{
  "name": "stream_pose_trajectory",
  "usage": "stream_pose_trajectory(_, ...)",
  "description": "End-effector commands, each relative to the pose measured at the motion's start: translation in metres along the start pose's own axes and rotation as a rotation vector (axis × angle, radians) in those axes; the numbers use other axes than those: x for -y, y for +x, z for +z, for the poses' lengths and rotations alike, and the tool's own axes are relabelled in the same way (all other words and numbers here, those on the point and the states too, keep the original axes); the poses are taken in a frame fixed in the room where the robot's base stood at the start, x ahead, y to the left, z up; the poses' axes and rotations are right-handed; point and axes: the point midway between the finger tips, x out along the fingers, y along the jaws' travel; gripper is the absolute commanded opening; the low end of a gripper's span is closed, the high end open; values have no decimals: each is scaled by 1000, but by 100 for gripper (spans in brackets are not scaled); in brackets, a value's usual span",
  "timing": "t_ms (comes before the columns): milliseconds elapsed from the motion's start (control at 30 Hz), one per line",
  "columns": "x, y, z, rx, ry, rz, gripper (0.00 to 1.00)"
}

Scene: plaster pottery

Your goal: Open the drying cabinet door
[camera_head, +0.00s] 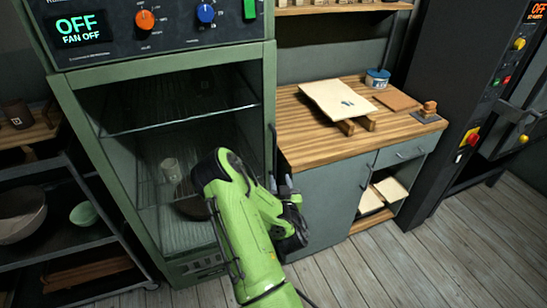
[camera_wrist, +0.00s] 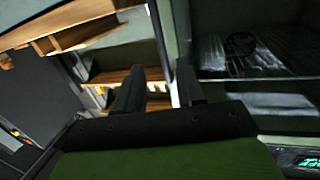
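The green drying cabinet (camera_head: 113,158) stands at the left, its glass front showing wire shelves with pots inside. Its door looks shut, though the clear glass makes this hard to be sure of. A dark upright handle (camera_head: 272,148) runs along the door's right edge. My gripper (camera_head: 284,184) is at the lower part of this handle, with the arm hiding the cabinet's lower right. In the wrist view, my gripper's two fingers (camera_wrist: 158,88) are apart, with a narrow upright bar, seemingly the handle (camera_wrist: 160,40), between them. Whether they touch it I cannot tell.
A wood-topped workbench (camera_head: 300,135) with a board and a blue-lidded tub stands just right of the cabinet. A dark shelf rack (camera_head: 75,240) with bowls is at the left. A tall dark machine (camera_head: 455,110) stands at the far right. The plank floor (camera_head: 420,265) in front is clear.

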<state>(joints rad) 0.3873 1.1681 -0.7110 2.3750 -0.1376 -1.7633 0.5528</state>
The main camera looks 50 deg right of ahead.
Motion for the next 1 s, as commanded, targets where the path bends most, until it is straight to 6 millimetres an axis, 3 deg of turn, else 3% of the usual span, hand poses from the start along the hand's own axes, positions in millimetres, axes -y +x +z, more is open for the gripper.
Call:
stream_pose_trajectory(133,-10,-11,12,-54,-42,-53,38)
stream_pose_trajectory(267,-9,-2,10,-70,-43,-66,38)
stream_pose_trajectory(800,0,125,4,-69,-42,-66,38)
stream_pose_trajectory(1000,1,144,2,-65,-43,-64,38)
